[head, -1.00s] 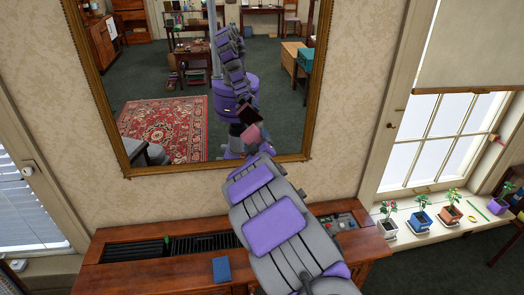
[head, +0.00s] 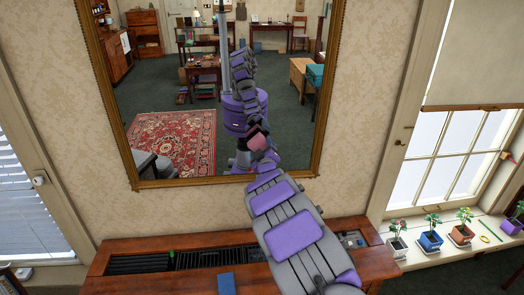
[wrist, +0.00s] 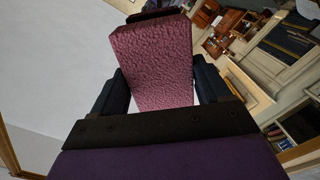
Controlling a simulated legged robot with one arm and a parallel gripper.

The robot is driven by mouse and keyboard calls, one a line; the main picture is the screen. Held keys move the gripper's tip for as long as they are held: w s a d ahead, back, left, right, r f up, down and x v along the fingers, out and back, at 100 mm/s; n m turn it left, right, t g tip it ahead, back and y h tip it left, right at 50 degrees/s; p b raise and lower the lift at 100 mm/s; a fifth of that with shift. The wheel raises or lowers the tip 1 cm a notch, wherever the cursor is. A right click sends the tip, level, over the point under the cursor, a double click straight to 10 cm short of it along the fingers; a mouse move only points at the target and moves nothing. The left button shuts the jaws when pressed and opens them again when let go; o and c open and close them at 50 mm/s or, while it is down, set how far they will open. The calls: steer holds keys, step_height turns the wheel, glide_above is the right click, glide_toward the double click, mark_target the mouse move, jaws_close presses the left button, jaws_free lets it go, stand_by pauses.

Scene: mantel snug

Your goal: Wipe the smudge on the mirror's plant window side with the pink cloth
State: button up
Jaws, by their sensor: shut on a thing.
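The mirror (head: 180,95), in a gilt frame, hangs on the wall in the middle of the head view. My arm reaches up from the bottom of the head view to the mirror's lower right part. The pink cloth (wrist: 153,65) is a textured pad in the wrist view, between the dark fingers of my gripper (wrist: 158,88), which is shut on it. A pink patch shows near the arm's end in the head view, where arm and reflection overlap. I cannot tell whether the cloth touches the glass. The plant window (head: 450,150) is to the right. I cannot make out a smudge.
A wooden cabinet (head: 130,245) with a dark grille stands below the mirror, with a blue block (head: 226,283) on its front edge. Several potted plants (head: 431,240) line the right window sill. A blind-covered window (head: 25,215) is at the left.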

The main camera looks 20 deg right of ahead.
steer(key=shift+w+d+f, duration=0.1)
steer(key=shift+w+d, duration=0.05)
steer(key=shift+w, duration=0.35)
stand_by(0.4)
steer(key=shift+w+d+b, duration=0.1)
steer(key=shift+w+b, duration=0.25)
steer(key=shift+d, duration=0.1)
steer(key=shift+s+d+p, duration=0.3)
steer(key=shift+s+d, duration=0.05)
steer(key=shift+d, duration=0.55)
steer(key=shift+s+d+p, duration=0.3)
steer(key=shift+s+d, duration=0.05)
steer(key=shift+d, duration=0.55)
steer(key=shift+w+b, duration=0.15)
steer(key=shift+b, duration=0.15)
